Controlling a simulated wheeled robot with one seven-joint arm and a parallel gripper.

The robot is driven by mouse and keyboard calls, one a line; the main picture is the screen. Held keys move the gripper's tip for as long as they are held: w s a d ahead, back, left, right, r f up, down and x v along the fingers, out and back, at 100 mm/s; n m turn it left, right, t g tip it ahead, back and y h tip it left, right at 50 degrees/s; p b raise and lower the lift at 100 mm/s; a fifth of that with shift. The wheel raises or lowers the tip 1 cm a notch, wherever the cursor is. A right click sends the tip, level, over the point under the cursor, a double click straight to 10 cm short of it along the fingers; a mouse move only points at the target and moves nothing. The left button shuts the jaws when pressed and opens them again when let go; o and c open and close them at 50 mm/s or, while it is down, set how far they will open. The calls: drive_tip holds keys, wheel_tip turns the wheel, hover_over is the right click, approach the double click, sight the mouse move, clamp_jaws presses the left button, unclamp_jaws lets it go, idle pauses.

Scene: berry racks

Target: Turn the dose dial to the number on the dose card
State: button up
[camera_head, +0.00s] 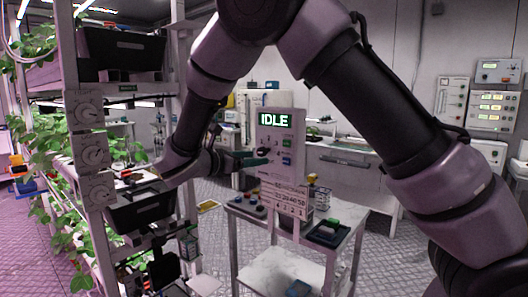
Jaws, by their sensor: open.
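A pale upright control panel (281,143) stands at the centre with a lit green display (274,121) reading IDLE. A dark knob (263,152), which looks like the dose dial, sits on its left side; its setting is too small to read. My gripper (253,159) reaches in from the left, open, with its fingers right at the knob. I cannot tell if they touch it or lie around it. A pale printed plate (284,196) with rows of small characters is below the panel; it may be the dose card, but I cannot read its number clearly.
A white cart (340,234) under the panel carries a dark tray (327,233) and small items. A rack post at left bears several round dials (93,152), beside black bins (140,208) and plants. Wall instruments (492,110) are at right. Floor shows around the cart.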

sight(260, 153)
drive_tip(key=a+n+t, duration=0.2)
drive_tip(key=a, duration=0.2)
drive_tip(key=shift+y, duration=0.3)
drive_tip(key=x, duration=1)
drive_tip(key=shift+w+f, duration=0.15)
drive_tip(key=shift+w, duration=0.05)
clamp_jaws()
